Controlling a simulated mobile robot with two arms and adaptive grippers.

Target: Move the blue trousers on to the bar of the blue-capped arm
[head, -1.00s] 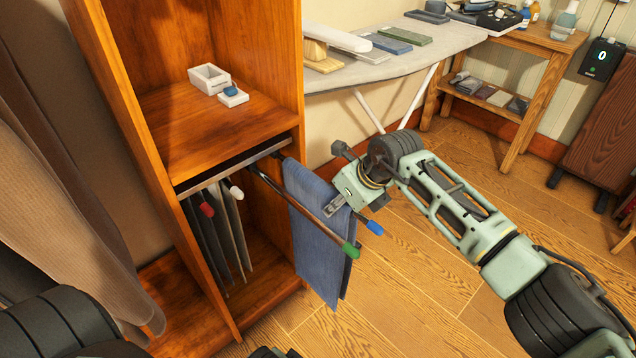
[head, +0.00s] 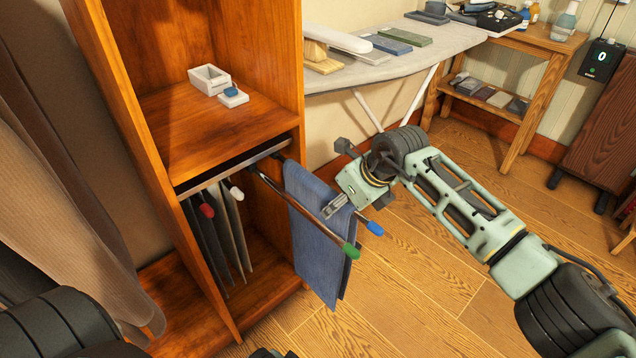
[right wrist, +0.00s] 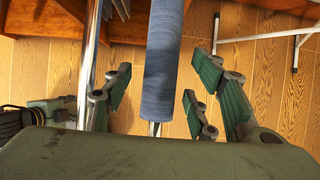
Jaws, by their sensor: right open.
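The blue trousers (head: 318,243) hang folded over the bar of the blue-capped arm, whose blue cap (head: 375,229) sticks out beyond the cloth. In the right wrist view the trousers (right wrist: 164,60) run down the middle over that bar (right wrist: 155,128). The green-capped bar (head: 308,215) crosses in front of them and looks bare; its green cap (head: 351,251) is near the cloth's lower right. My right gripper (head: 336,207) is at the trousers' upper outer part. In the right wrist view its open fingers (right wrist: 160,102) stand on both sides of the cloth, apart from it.
A wooden cabinet (head: 222,140) holds the rack, with dark garments on red- and white-capped arms (head: 207,211). Hanging clothes (head: 60,190) fill the left side. An ironing board (head: 440,40) stands behind. The wood floor (head: 420,285) at lower right is clear.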

